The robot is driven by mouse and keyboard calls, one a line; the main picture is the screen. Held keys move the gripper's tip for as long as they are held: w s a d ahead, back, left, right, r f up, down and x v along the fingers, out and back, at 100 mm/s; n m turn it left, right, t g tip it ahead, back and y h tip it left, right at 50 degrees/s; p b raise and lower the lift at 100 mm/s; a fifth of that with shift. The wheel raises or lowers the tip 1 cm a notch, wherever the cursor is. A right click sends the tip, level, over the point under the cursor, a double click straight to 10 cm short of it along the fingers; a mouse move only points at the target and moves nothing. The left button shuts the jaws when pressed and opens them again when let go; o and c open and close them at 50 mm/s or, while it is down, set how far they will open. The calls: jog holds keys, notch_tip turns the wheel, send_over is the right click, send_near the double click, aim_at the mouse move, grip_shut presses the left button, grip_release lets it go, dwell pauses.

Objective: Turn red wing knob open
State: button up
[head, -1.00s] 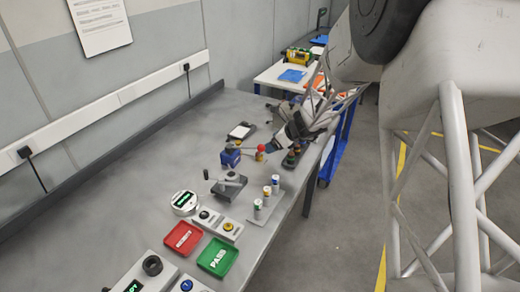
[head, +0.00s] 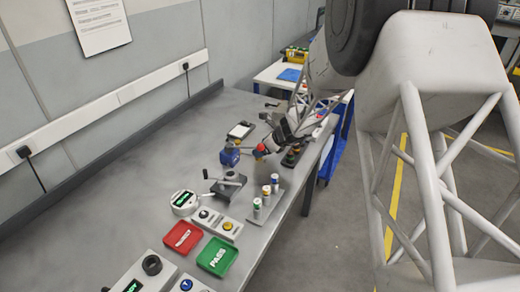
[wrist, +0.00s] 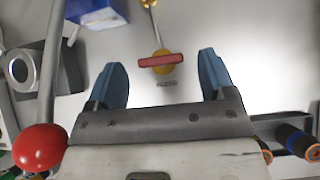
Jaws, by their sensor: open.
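The red wing knob (wrist: 160,61) sits on a yellow round body in the wrist view, with its bar lying roughly across the picture. A thin metal rod runs up from it. My gripper (wrist: 162,78) is open, with one blue finger on each side of the knob and a gap to both. I cannot tell how far the knob is from the fingertips in depth. In the head view my gripper (head: 268,146) is over the far part of the bench, and it hides most of the knob's surroundings.
A red ball on a lever (wrist: 40,148) stands close at left in the wrist view. A blue block (head: 230,156) is left of my gripper. Batteries on a plate (head: 266,196), a clamp (head: 229,185) and red and green trays (head: 218,256) are nearer. The bench's left side is clear.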

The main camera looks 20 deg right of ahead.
jog(key=shift+x, duration=0.95)
jog(key=shift+c, duration=0.2)
jog(key=c, duration=0.9)
